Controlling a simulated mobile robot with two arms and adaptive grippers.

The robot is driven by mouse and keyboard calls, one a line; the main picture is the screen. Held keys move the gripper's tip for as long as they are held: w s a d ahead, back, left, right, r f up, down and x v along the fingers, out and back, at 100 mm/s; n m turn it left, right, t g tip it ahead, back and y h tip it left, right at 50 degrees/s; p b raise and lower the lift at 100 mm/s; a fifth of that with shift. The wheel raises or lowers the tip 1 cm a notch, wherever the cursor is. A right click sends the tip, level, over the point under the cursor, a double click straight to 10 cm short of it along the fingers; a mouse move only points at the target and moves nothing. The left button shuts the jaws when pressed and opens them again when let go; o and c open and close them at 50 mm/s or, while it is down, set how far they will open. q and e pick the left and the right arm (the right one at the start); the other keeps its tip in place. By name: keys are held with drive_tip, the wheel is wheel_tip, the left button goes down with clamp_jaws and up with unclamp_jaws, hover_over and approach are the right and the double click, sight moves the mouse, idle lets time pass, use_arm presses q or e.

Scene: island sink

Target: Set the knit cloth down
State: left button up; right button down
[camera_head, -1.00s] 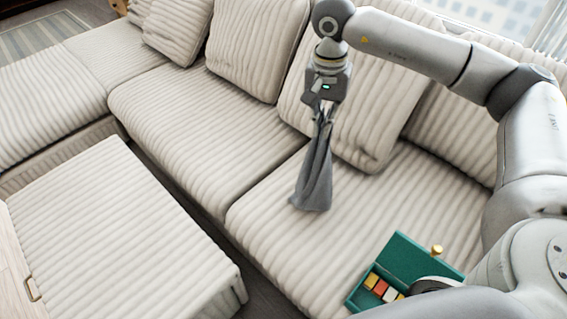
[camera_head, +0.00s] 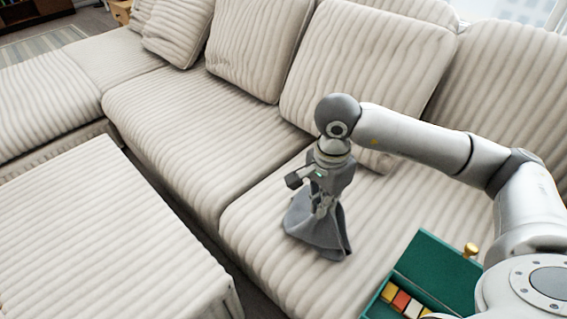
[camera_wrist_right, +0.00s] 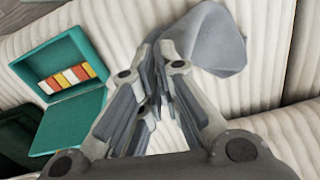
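The grey knit cloth (camera_head: 318,232) hangs bunched from my right gripper (camera_head: 323,205). Its lower part spreads out and appears to touch the striped sofa seat (camera_head: 250,212). In the right wrist view the fingers of my right gripper (camera_wrist_right: 165,48) come together at their tips. The cloth (camera_wrist_right: 212,40) lies beyond and to the right of the tips, with its gathered edge at them. The exact pinch is partly hidden by the fingers. My left gripper is not in view.
An open green box (camera_head: 437,268) with coloured blocks inside and a gold knob beside it is on the sofa, right of the cloth. Cushions (camera_head: 365,75) line the sofa back. A striped ottoman (camera_head: 95,235) stands at left. The seat left of the cloth is clear.

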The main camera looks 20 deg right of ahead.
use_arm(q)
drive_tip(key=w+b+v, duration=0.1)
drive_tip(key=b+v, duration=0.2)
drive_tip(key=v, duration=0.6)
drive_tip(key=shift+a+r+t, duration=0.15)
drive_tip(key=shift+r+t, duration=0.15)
use_arm(e)
drive_tip(key=w+d+f, duration=0.3)
drive_tip(key=w+f, duration=0.2)
drive_tip(key=f, duration=0.2)
drive_tip(key=w+d+f, duration=0.4)
drive_tip(key=w+f, duration=0.2)
drive_tip(key=f, duration=0.1)
drive_tip(key=shift+w+m, duration=0.2)
drive_tip(key=shift+m, duration=0.1)
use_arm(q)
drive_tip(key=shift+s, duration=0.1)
use_arm(e)
drive_tip(key=shift+f, duration=0.1)
drive_tip(key=c, duration=0.9)
unclamp_jaws()
wheel_tip(320, 180, up, 12)
